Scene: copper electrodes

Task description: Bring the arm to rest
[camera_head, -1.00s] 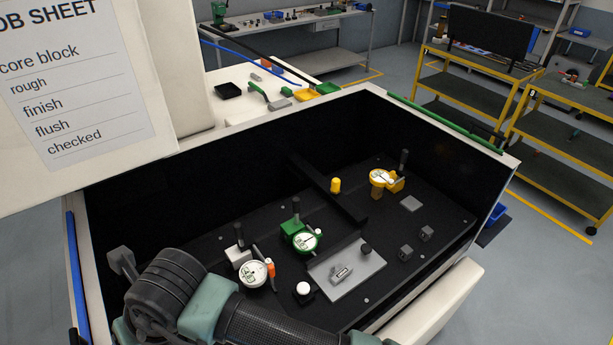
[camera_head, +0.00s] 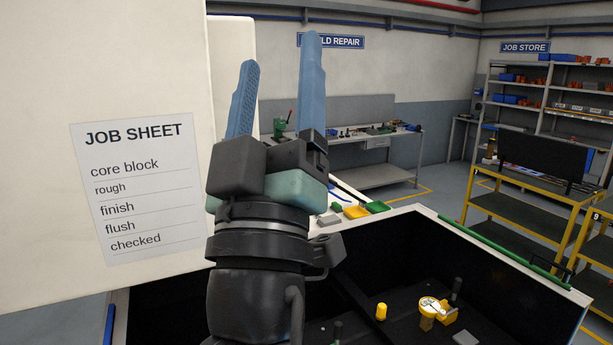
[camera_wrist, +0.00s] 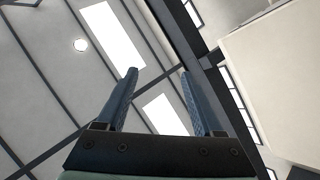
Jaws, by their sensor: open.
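My gripper (camera_head: 276,88) is raised in the head view, its two blue fingers pointing up and spread apart. It is in front of the white machine panel and above the black tank. In the wrist view my gripper (camera_wrist: 160,72) is open with nothing between the fingers. Behind it there are only the ceiling, bright light panels and a pale block at the right. My wrist and forearm hide part of the panel and the left of the tank.
The white panel with the job sheet (camera_head: 137,190) stands close at the left of my arm. The black tank's rim (camera_head: 505,254) runs below right, with a yellow-bodied gauge (camera_head: 432,310) inside. A yellow trolley (camera_head: 520,215) and a shelf (camera_head: 560,105) stand at the right.

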